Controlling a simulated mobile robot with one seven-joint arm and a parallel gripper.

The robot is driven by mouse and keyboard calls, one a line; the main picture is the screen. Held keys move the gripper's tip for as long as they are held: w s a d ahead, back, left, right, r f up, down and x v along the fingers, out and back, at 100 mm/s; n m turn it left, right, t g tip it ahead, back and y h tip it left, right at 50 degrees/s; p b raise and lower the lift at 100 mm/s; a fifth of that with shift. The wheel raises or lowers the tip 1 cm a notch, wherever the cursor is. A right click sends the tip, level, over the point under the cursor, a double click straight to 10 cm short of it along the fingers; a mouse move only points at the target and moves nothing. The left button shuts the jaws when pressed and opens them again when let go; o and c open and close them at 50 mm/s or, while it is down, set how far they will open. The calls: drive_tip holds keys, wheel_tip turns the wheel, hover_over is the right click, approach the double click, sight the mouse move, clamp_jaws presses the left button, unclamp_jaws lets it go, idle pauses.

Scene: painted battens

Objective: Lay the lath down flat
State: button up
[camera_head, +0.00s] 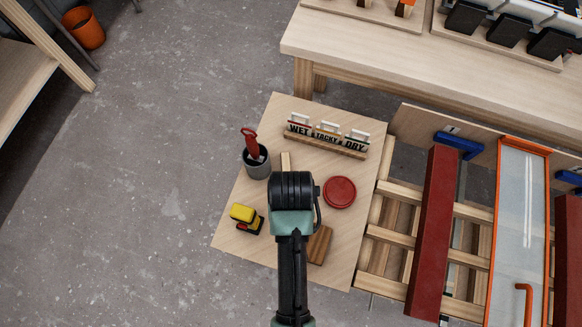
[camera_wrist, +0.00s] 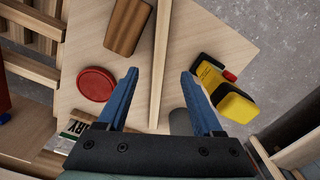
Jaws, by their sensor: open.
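The lath is a thin pale wooden strip (camera_wrist: 160,50). In the wrist view it runs from the top edge down between my fingers. In the head view only a short end of it (camera_head: 285,160) shows just beyond my gripper, and my arm hides the rest. I cannot tell whether it rests flat or on its narrow edge. My gripper (camera_wrist: 159,78) is open, with one blue finger on each side of the lath and a gap to both. The fingers are hidden in the head view. Below is a pale board (camera_head: 262,225).
On the board are a red disc (camera_head: 339,192), a brown block (camera_head: 319,245), a yellow-and-black item (camera_head: 246,217), a grey cup (camera_head: 256,163) with a red-handled tool, and a WET/TACKY/DRY stand (camera_head: 326,140). A rack with a red batten (camera_head: 432,235) stands right. A table (camera_head: 400,60) is behind.

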drive_tip(key=f+b, duration=0.2)
drive_tip(key=f, duration=0.8)
drive_tip(key=shift+w+f, duration=0.2)
clamp_jaws()
